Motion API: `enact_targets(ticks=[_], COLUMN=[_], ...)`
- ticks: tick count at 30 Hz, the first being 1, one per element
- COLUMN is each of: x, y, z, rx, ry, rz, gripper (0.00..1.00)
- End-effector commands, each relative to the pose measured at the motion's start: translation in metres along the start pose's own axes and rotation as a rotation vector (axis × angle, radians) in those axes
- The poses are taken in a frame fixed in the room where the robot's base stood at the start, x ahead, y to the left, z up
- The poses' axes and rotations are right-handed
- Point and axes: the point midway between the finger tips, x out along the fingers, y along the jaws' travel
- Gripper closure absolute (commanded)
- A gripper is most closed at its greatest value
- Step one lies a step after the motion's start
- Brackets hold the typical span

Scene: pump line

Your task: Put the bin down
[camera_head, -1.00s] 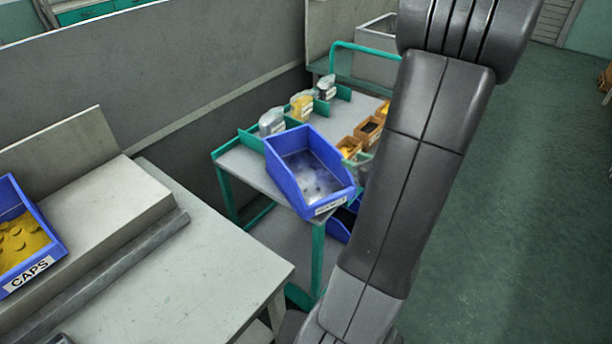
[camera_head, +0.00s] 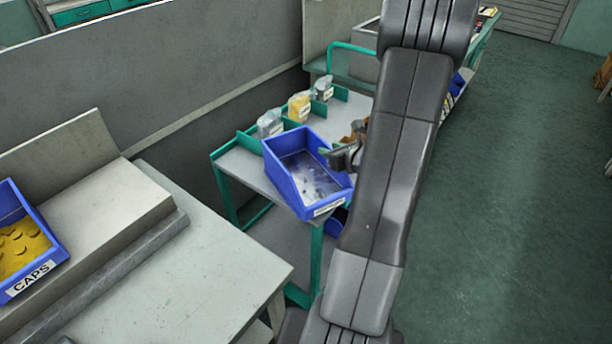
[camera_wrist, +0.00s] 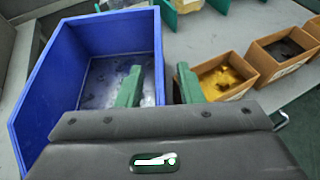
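The blue bin (camera_head: 283,183) is on the near end of the green-framed cart (camera_head: 240,168). It looks upright, with a white label on its front and small grey parts inside. The wrist view shows the bin (camera_wrist: 45,90) at the left. My gripper (camera_head: 345,157) is at the bin's right side, partly hidden by my arm in the head view. In the wrist view, its green fingertips (camera_wrist: 159,86) are apart, one on each side of the bin's right wall, with gaps visible beside the wall.
Several bags (camera_head: 299,106) stand behind green dividers at the cart's back. Cardboard boxes of yellow (camera_wrist: 222,80) and dark parts (camera_wrist: 285,48) are right of the bin. A grey bench (camera_head: 200,270) with a blue CAPS bin (camera_head: 40,262) is at left. Open floor lies right.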

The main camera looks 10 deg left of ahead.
Motion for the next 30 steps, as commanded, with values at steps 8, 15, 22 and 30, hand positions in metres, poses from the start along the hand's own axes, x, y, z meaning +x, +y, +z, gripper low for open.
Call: enact_targets(ticks=[8,15,22,30], x=[-0.0002,-0.0003,-0.0004,-0.0004], y=[0.0,0.0,0.0,0.0], z=[-0.0002,-0.0002,-0.0002,-0.0002], rx=[0.0,0.0,0.0,0.0], ry=[0.0,0.0,0.0,0.0], rz=[0.0,0.0,0.0,0.0], gripper=[0.88,1.0,1.0,1.0])
